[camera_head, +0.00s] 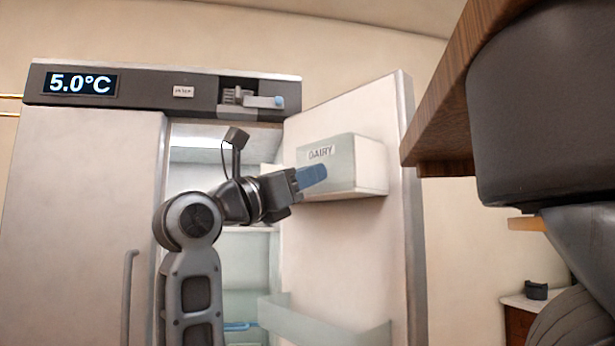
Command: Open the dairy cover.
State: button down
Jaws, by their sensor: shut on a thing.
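The dairy box (365,168) is fixed high on the inner side of the open refrigerator door. Its cover (335,148) is a pale grey-green panel marked "DAIRY", and it looks closed over the front. My gripper (308,179) is at the cover's lower left front, below the lettering, and shut on the cover. A blue piece shows at the fingertips against the cover. I cannot tell whether it is a tab of the cover or part of the fingers. The exact contact is hidden.
The refrigerator door (345,250) stands open at the right, with a clear lower bin (325,325). The left door (85,220) is shut. A wooden counter edge (440,150) juts in at upper right. A control panel (150,92) reads 5.0°C.

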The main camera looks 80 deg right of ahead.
jog(key=w+d+b, duration=0.2)
jog(key=w+d, duration=0.6)
jog(key=w, duration=0.2)
jog(key=shift+w, duration=0.25)
jog(key=c, duration=0.9)
grip_release()
jog(key=b+v, duration=0.2)
jog(key=v, duration=0.5)
jog(key=shift+w+a+f, duration=0.2)
